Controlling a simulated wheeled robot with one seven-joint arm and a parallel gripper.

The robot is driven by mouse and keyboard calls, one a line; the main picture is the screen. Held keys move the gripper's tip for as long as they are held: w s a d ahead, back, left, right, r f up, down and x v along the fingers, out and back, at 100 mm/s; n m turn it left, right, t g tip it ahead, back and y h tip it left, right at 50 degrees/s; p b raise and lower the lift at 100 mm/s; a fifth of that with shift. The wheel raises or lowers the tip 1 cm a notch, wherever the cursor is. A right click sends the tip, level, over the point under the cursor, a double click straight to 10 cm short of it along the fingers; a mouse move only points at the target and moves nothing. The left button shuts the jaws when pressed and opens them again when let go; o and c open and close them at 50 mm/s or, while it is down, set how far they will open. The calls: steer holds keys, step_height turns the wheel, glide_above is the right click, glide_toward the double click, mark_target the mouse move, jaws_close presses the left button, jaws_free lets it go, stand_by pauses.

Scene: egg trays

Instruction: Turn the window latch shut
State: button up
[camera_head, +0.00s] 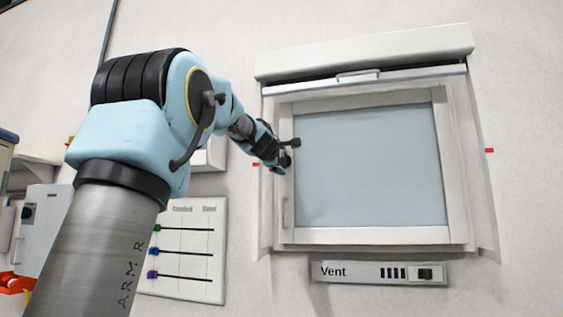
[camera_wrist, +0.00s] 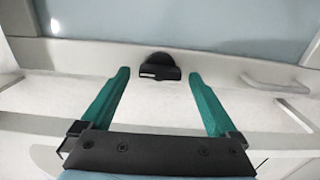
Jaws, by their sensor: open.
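The window (camera_head: 370,165) has a pale blue pane in a white frame (camera_head: 440,150). The black latch (camera_head: 291,143) is on the left side of the frame, above the middle, partly hidden by my gripper. In the wrist view the latch (camera_wrist: 159,72) shows a half-round base and a short bar lying across the picture. My gripper (camera_head: 283,163) is open in front of the left frame. In the wrist view its two green fingers (camera_wrist: 158,79) are spread, one on each side of the latch bar, with clear gaps. I cannot tell how deep they reach.
A pale handle (camera_wrist: 275,85) is on the same frame side, to the right in the wrist view. A vent panel (camera_head: 378,273) is below the window. A white board with coloured sliders (camera_head: 185,290) hangs at lower left, partly behind my arm. The wall around is mostly bare.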

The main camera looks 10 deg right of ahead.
steer(key=b+v, duration=0.2)
steer(key=v, duration=0.8)
steer(key=s+a+f+m+g+y, duration=0.1)
steer(key=a+f+m+g+y, duration=0.2)
steer(key=f, duration=1.4)
steer(key=s+a+f+m+g+y, duration=0.1)
steer(key=a+f+m+g+y, duration=0.3)
steer(key=f, duration=1.2)
steer(key=s+a+f+m+g, duration=0.2)
steer(key=s+a+f, duration=0.2)
steer(key=s+f, duration=0.3)
steer(key=s+a+f+m+g+y, duration=0.1)
steer(key=s+a+f, duration=0.4)
steer(key=f, duration=0.5)
steer(key=s+a+f+m+g, duration=0.3)
steer(key=s+a+f+g, duration=0.1)
steer(key=s+f, duration=0.4)
steer(key=shift+s+a+f+m+y, duration=0.3)
steer(key=shift+s+a, duration=0.3)
steer(key=shift+s, duration=0.35)
